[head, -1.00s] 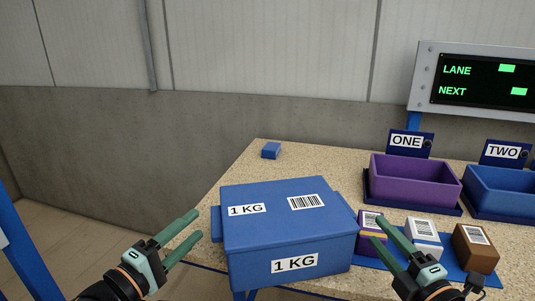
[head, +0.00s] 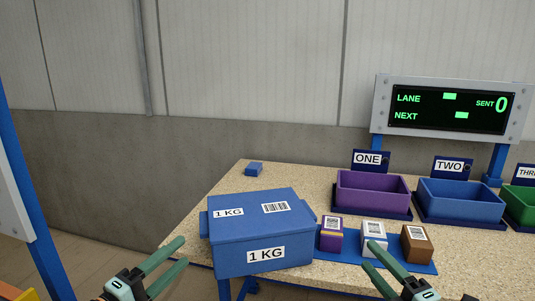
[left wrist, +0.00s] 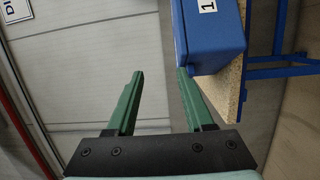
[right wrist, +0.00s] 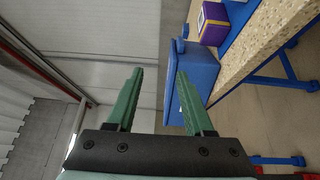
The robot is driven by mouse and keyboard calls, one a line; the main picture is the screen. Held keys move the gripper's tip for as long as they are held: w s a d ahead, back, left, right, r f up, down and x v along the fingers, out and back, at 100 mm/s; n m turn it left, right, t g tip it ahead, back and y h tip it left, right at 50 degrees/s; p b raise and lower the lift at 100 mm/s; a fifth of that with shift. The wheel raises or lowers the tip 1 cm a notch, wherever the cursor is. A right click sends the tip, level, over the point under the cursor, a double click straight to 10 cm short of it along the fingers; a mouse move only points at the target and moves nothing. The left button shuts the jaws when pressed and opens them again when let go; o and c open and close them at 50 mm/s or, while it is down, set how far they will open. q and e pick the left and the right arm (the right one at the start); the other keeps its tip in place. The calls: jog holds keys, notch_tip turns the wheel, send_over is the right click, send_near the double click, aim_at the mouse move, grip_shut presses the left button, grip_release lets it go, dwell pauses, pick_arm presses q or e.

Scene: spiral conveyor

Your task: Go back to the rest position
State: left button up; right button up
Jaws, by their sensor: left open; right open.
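My left gripper (head: 165,262) is open and empty, to the left of the blue 1 KG box and apart from it. It also shows open in the left wrist view (left wrist: 160,78). My right gripper (head: 378,252) is open and empty, in front of the small parcels at the table's front edge. It also shows open in the right wrist view (right wrist: 160,75). The large blue box (head: 240,233), labelled 1 KG, stands on the left front of the speckled table (head: 215,180). It shows in part in the left wrist view (left wrist: 212,35).
Purple (head: 331,240), white (head: 374,240) and brown (head: 416,245) parcels sit on a blue mat. Behind them are purple bin ONE (head: 372,195), blue bin TWO (head: 460,203) and a green bin (head: 522,202). A small blue block (head: 254,169) lies at the back. A display (head: 450,108) stands behind.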

pick_arm(q)
jog(key=s+f+m+g+y+p, duration=0.2)
jog(key=s+f+m+p, duration=0.3)
jog(key=f, duration=0.6)
jog(key=s+f+m+g+y+p, duration=0.3)
jog(key=s+f+m, duration=0.3)
jog(key=f, duration=0.5)
jog(key=s+f+m+g+p, duration=0.1)
jog(key=s+f, duration=0.2)
jog(key=s, duration=0.2)
jog(key=s+f+m+g+y+p, duration=0.1)
jog(key=s+f+m, duration=0.1)
jog(key=s, duration=0.4)
jog(key=shift+d+f, duration=0.2)
jog(key=shift+f, duration=0.55)
pick_arm(e)
jog(key=s+a+f+m+g+h, duration=0.1)
jog(key=s+f+m+g, duration=0.3)
jog(key=s+f+m, duration=0.5)
jog(key=s+a+f+m+g+h, duration=0.2)
jog(key=s+f+m+g, duration=0.2)
jog(key=s+f+m, duration=0.6)
notch_tip(320, 180, down, 9)
jog(key=s, duration=0.2)
jog(key=shift+s+r, duration=0.15)
jog(key=shift+s, duration=0.2)
